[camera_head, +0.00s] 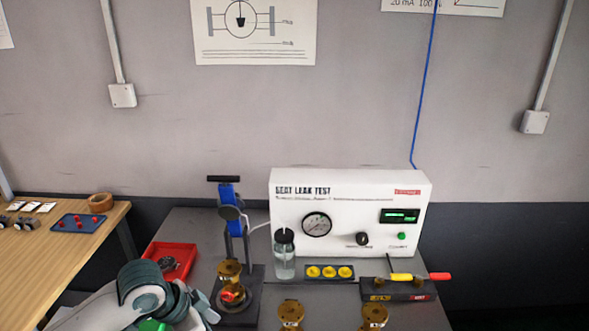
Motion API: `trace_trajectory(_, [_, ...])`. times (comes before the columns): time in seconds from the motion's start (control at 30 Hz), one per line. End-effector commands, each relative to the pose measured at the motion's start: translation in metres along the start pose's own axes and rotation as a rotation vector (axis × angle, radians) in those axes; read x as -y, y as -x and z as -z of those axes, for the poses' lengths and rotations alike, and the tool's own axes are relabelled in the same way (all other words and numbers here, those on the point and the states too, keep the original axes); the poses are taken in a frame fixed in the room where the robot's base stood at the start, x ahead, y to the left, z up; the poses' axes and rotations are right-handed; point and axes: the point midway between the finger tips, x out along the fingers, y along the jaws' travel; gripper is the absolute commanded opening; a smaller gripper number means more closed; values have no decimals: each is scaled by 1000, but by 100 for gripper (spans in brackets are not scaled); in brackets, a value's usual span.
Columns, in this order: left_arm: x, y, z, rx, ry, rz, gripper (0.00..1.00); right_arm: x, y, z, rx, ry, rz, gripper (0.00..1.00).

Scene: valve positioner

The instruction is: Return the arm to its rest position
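My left arm comes in at the bottom left, with a pale grey and dark teal joint in front of the table. The grey-teal end part, which I take as my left gripper (205,305), is just left of a brass valve (231,272) with a red-orange part low on it. The valve stands on a dark stand with a blue upright press (230,205). I cannot tell whether the gripper touches the valve, and its fingers are too small and partly hidden to judge. My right gripper is not in view.
A white seat leak test box (350,215) stands at the back. Before it are a water bottle (284,258), a yellow-cupped tray (329,273) and a dark block with screwdrivers (398,290). Two brass parts (291,314) (374,316) stand in front. A red tray (170,258) is left.

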Motion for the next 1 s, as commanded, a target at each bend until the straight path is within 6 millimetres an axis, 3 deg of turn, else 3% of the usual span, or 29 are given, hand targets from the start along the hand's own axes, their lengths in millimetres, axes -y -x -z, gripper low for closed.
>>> trace_trajectory(0.27, [-48,-40,-14,-64,70,8,71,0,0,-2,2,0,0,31])
trace_trajectory(0.47, [-79,-61,-37,-96,177,43,71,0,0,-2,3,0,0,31])
trace_trajectory(0.67, [-106,-74,-74,-93,319,97,71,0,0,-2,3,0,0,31])
trace_trajectory(1.0, [-146,-74,-164,6,566,219,71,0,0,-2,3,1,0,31])
